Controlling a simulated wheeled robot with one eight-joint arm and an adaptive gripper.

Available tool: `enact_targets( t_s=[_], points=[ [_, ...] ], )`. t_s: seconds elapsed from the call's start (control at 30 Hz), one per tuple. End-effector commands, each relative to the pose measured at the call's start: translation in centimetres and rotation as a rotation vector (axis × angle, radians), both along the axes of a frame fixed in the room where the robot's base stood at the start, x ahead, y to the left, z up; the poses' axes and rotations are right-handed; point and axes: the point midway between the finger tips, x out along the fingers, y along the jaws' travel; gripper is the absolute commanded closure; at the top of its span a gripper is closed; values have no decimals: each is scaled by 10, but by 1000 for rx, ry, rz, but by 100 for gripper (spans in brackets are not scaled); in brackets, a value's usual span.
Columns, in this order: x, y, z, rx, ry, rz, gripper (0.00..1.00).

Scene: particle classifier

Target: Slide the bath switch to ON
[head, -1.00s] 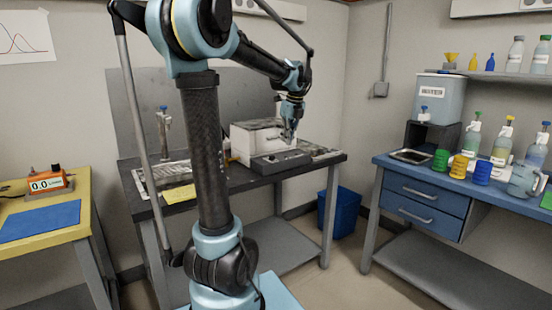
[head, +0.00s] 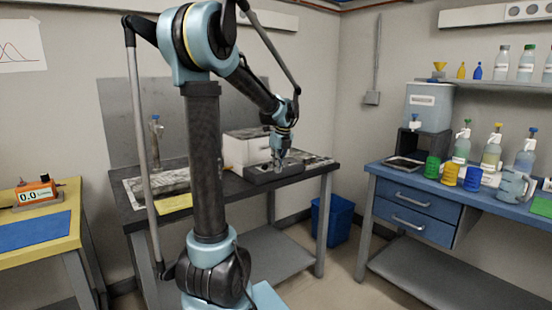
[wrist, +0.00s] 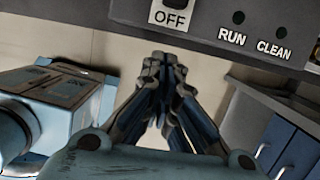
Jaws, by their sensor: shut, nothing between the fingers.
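The bath is a white box (head: 240,150) on the dark bench in the head view. A dark grey control panel (head: 296,170) runs along its front. In the wrist view the panel (wrist: 205,18) fills the top edge, with a white OFF label (wrist: 170,18). A dark knob edge (wrist: 177,2) shows just above the label, cut off by the frame. My gripper (head: 280,166) is at the panel in the head view. In the wrist view its closed, empty fingertips (wrist: 164,60) point just below the OFF label. I cannot tell whether they touch the panel.
RUN (wrist: 232,36) and CLEAN (wrist: 273,49) labels sit right of OFF, each beneath a dark lamp. A yellow sheet (head: 175,203) lies on the bench's front left. A blue bin (head: 332,218) stands beside the bench. A blue bench with bottles (head: 462,145) stands right.

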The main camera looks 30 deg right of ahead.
Motion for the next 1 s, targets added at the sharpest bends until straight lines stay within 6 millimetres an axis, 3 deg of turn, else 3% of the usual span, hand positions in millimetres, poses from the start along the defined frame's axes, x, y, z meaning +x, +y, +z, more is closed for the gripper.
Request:
enact_targets(
  t_s=[0.07, 0.33, 0.83, 1.0],
  points=[
    [4, 0, -13, 0, 0, 1, 100],
    [36, 3, -10, 0, 0, 2, 100],
    [43, 4, -10, 0, 0, 1, 100],
    [59, 4, -10, -1, 0, 3, 100]
  ],
)
